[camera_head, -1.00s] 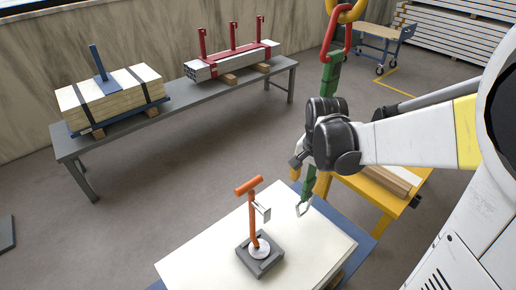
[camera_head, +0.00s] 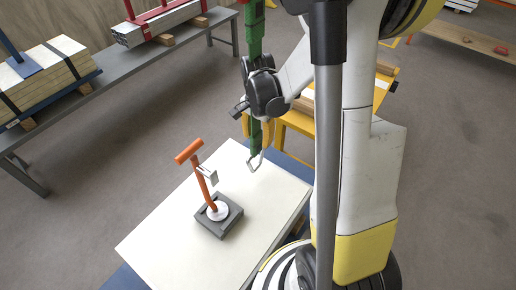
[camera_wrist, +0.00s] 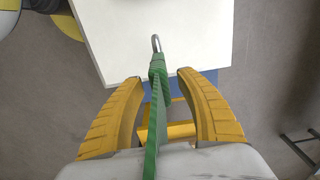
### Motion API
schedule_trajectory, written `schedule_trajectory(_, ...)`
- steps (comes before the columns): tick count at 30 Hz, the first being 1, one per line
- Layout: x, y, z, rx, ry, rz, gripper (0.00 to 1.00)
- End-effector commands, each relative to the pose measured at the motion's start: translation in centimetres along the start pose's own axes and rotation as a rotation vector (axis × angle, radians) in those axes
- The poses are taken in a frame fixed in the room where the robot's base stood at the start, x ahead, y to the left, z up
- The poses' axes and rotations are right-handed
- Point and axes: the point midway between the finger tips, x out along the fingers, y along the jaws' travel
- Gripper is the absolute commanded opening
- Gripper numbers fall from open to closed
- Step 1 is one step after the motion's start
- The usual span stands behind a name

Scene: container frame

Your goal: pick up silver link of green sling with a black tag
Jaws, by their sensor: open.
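The green sling (camera_head: 255,60) hangs down past my arm's wrist in the head view. Its silver link (camera_head: 255,163) hangs at the lower end, over the far edge of the white-topped stack. In the wrist view the green sling (camera_wrist: 154,110) runs between the two yellow fingers of my gripper (camera_wrist: 158,78). The fingers are open and apart from the sling on both sides. The silver link (camera_wrist: 156,42) lies beyond the fingertips, in front of the white surface. I cannot make out a black tag.
The white stack (camera_head: 170,240) carries an orange-handled post on a dark grey base (camera_head: 218,216). A yellow trestle (camera_head: 300,120) stands behind the sling. A grey bench (camera_head: 190,45) with bundled loads is at the upper left. Grey floor lies between them.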

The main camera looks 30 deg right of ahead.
Motion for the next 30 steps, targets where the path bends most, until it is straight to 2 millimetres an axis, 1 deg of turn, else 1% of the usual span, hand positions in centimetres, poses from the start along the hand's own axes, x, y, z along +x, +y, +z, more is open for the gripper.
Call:
schedule_trajectory(1,0.7,0.0,0.0,-0.001,0.000,0.000,0.43)
schedule_trajectory(5,2.2,-0.1,0.3,-0.001,0.000,0.000,0.43)
schedule_trajectory(10,4.9,-0.2,0.5,-0.001,0.000,0.000,0.43)
schedule_trajectory(13,5.5,-0.1,0.5,-0.001,0.001,0.000,0.43)
schedule_trajectory(18,5.3,-0.1,0.5,-0.001,0.001,0.000,0.43)
schedule_trajectory(19,5.3,-0.1,0.5,-0.001,0.001,0.000,0.39)
schedule_trajectory(20,5.3,-0.1,0.5,-0.001,0.001,0.000,0.30)
schedule_trajectory(21,5.3,-0.1,0.5,-0.001,0.001,0.000,0.18)
schedule_trajectory(23,5.3,-0.1,0.5,-0.001,0.001,0.000,0.00)
schedule_trajectory(30,5.3,-0.1,0.5,-0.001,0.001,0.000,0.00)
